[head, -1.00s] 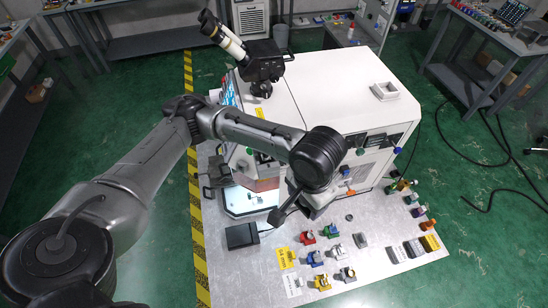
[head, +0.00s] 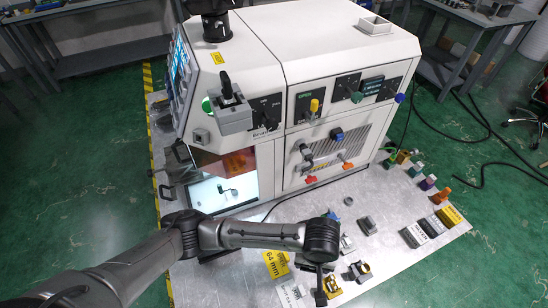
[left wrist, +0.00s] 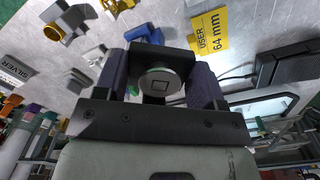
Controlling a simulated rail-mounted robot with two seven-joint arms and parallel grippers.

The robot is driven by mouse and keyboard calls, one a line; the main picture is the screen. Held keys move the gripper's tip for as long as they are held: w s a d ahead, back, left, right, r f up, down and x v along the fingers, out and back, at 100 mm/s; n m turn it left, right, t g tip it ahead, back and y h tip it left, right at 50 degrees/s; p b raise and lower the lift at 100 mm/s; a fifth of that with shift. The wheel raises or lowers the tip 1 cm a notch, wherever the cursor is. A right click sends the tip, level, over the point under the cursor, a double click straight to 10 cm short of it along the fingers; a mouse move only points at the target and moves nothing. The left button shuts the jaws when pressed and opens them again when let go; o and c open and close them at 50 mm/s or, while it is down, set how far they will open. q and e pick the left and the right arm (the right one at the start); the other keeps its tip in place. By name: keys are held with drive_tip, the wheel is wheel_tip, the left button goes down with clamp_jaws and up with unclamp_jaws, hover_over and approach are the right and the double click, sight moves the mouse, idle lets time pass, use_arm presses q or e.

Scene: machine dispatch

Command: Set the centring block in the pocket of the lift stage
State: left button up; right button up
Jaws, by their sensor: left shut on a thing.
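My left gripper (head: 318,280) points down over the front of the grey plate, among small coloured blocks. In the left wrist view its two dark purple fingers (left wrist: 155,82) are shut on a dark block with a round silver face (left wrist: 159,84) marked with a small square. I cannot tell for certain that it is the centring block. The arm end hides most of it in the head view. The machine's lit bay (head: 215,197) at lower left has a small dark part (head: 229,192) inside. I cannot make out the lift stage's pocket. My right gripper is not in view.
A yellow "64 mm" card (head: 277,263) lies left of my gripper and also shows in the left wrist view (left wrist: 210,34). Several more blocks line the plate's right edge.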

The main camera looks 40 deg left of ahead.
use_arm(q)
drive_tip(key=w+a+f+n, duration=0.1)
drive_tip(key=n, duration=0.1)
drive_tip(key=w+f+n, duration=0.1)
drive_tip(key=w+f, duration=0.1)
drive_tip(key=w+a+f+n, duration=0.1)
drive_tip(key=w+f+n, duration=0.1)
drive_tip(key=shift+a+f+n, duration=0.1)
drive_tip(key=shift+a+n, duration=0.2)
drive_tip(key=shift+w+a+f+n, duration=0.1)
drive_tip(key=shift+w+a+n, duration=0.35)
drive_tip(key=shift+n, duration=0.15)
drive_tip(key=b, duration=0.3)
hover_over(285, 211)
drive_tip(key=shift+a+f, duration=0.15)
drive_tip(key=shift+f, duration=0.65)
drive_tip(key=shift+s+f, duration=0.1)
drive_tip(key=shift+f, duration=0.7)
wheel_tip(285, 211, down, 4)
drive_tip(key=shift+r+b, duration=0.25)
drive_tip(key=shift+b, duration=0.45)
drive_tip(key=shift+f, duration=0.15)
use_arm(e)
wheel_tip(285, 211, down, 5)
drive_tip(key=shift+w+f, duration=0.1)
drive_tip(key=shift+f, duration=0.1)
